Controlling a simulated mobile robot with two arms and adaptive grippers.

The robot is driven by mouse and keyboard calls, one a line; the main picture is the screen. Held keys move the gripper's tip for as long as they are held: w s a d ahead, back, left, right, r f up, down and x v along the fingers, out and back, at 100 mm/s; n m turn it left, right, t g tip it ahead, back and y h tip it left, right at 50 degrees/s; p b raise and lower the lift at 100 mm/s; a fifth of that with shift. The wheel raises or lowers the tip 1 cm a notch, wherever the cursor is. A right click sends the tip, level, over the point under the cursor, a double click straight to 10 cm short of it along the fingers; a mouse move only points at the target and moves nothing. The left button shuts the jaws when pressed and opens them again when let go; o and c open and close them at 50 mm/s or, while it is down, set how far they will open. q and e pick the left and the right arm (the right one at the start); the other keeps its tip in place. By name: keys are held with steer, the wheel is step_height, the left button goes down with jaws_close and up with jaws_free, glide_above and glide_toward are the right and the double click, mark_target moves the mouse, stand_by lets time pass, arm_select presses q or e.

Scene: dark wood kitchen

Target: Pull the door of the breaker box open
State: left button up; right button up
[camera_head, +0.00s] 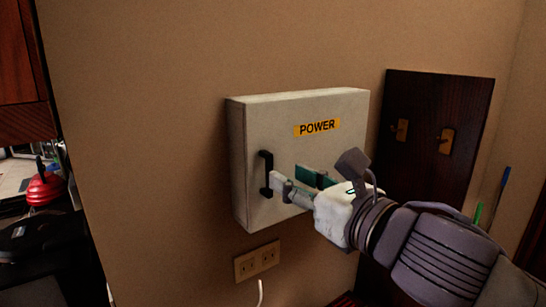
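The breaker box (270,125) is a pale grey box on the wall with a yellow "POWER" label (317,127). Its door looks closed. A black vertical handle (266,174) is on the left side of the door. My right gripper (292,179) reaches in from the right in front of the door, its two fingers spread apart. The tip of one finger is just right of the handle; I cannot tell whether it touches. Nothing shows between the fingers. My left gripper is not in view.
A wall outlet (257,261) with a white cord is below the box. A dark wood panel with brass hooks (436,120) hangs to the right. A dark counter with a red object (45,190) is at the left. The wall left of the box is clear.

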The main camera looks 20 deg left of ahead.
mark_target(271, 166)
steer(key=p+x, duration=0.1)
steer(key=x, duration=0.4)
steer(key=shift+w+a+p, duration=0.2)
steer(key=shift+a+p, duration=0.05)
steer(key=shift+p, duration=0.05)
jaws_close()
